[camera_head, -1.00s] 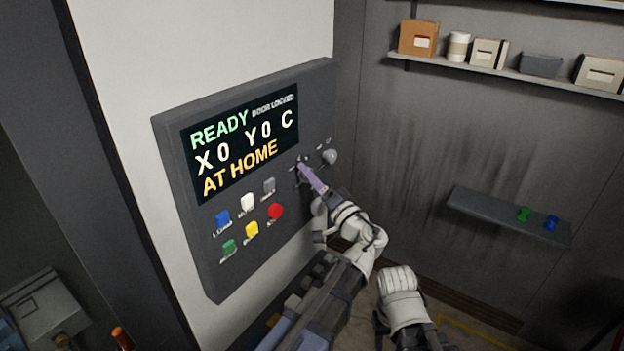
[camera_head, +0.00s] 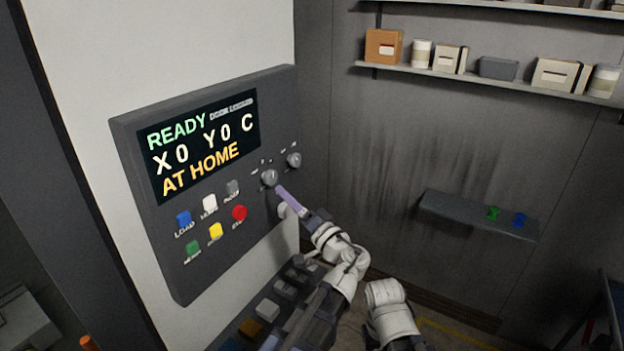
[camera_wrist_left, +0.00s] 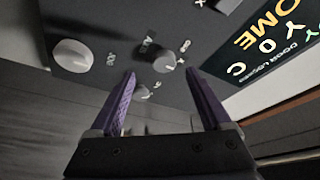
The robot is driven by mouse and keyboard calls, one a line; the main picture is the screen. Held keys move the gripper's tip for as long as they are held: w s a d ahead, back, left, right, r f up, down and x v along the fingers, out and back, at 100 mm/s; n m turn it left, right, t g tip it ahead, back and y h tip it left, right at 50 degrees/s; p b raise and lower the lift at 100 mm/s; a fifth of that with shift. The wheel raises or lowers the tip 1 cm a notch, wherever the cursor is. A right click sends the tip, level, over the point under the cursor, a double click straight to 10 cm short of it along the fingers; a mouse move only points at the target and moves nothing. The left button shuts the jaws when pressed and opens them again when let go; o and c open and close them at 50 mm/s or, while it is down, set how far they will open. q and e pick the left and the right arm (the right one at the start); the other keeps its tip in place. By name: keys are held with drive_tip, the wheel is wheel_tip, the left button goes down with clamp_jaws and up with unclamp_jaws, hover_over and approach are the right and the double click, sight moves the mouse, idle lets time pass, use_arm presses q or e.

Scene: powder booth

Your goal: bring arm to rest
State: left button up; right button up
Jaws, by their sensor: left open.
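My left gripper (camera_head: 281,192) is in front of the lower right part of the grey control panel (camera_head: 150,232). Its purple fingers are apart and empty. In the left wrist view the open fingers (camera_wrist_left: 163,80) point at the panel, with a round knob (camera_wrist_left: 164,62) showing between their tips. They look apart from it. In the head view a grey knob (camera_head: 269,177) is just above the fingertips and another knob (camera_head: 294,160) is further right. The screen (camera_head: 204,146) reads READY, X0 Y0 C and AT HOME. My right gripper is not in view.
Red (camera_head: 239,213), yellow (camera_head: 215,231), green (camera_head: 193,251) and blue (camera_head: 183,219) buttons are left of the gripper. A small wall shelf (camera_head: 460,218) on the right holds a green and a blue item. A higher shelf (camera_head: 480,78) holds boxes. Open space lies between panel and small shelf.

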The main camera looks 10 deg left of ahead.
use_arm(q)
drive_tip(key=s+a+f+n+g+h, duration=0.1)
drive_tip(key=s+a+f+g+h, duration=0.15)
drive_tip(key=f, duration=0.45)
drive_tip(key=s+a+f+n+g+h, duration=0.1)
drive_tip(key=s+a+f+g+h, duration=0.1)
drive_tip(key=s+a+f+g, duration=0.3)
drive_tip(key=s+d+f+g+h, duration=0.25)
drive_tip(key=f+h, duration=0.25)
drive_tip(key=f, duration=0.5)
drive_tip(key=s+d+f+m+g+h+b, duration=0.1)
drive_tip(key=s+d+f+m+h+b, duration=0.1)
drive_tip(key=s+d+f+b, duration=0.3)
drive_tip(key=s+d+f+m+g+h+b, duration=0.1)
drive_tip(key=s+d+f+m+h+b, duration=0.1)
drive_tip(key=s+d+f+b, duration=0.4)
drive_tip(key=d+f+h+b, duration=0.1)
drive_tip(key=d+f, duration=0.3)
drive_tip(key=d, duration=0.4)
drive_tip(key=shift+f+m+g, duration=0.3)
drive_tip(key=shift+f, duration=0.1)
drive_tip(key=shift+s+d, duration=0.1)
